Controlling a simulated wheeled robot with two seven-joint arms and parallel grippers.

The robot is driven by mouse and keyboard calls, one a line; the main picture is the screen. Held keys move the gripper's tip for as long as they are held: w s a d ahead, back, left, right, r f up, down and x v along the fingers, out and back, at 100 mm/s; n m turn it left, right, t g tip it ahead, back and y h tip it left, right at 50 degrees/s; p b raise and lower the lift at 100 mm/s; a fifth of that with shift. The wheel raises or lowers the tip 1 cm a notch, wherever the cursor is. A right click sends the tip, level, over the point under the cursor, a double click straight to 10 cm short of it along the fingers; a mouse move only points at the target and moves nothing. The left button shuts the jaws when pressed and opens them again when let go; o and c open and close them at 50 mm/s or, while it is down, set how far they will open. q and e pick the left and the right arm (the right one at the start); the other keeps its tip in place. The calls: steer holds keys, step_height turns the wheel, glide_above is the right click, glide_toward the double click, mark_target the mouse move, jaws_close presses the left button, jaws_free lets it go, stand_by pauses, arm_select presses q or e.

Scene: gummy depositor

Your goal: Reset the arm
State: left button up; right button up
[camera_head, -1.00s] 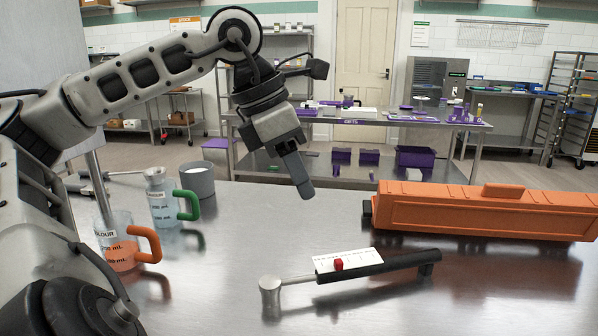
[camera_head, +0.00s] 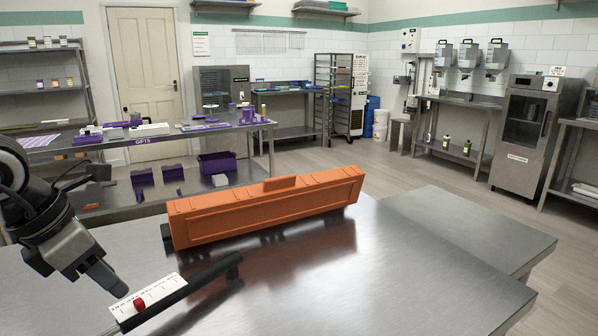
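My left gripper (camera_head: 104,280) hangs at the left side of the picture, its fingers pointing down and to the right. The fingers show as one narrow tip, so I cannot tell whether they are open or shut. No object shows in it. Its tip appears just above the white scale plate (camera_head: 152,294) with a red slider (camera_head: 139,304) on a black bar (camera_head: 195,286). I cannot tell whether it touches the plate. My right gripper is not in view.
The table's front right is clear. Another steel table (camera_head: 470,225) adjoins at the right. Behind stands a bench with purple items (camera_head: 217,163). A cabinet (camera_head: 525,130) stands at the far right.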

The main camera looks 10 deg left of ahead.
mark_target(135, 302)
arm_select(q)
steer(key=p+x, duration=0.1)
steer(key=x, duration=0.4)
steer(key=shift+w+d+f, duration=0.1)
steer(key=shift+w+f, duration=0.1)
steer(key=shift+f, duration=0.2)
steer(key=shift+s, duration=0.1)
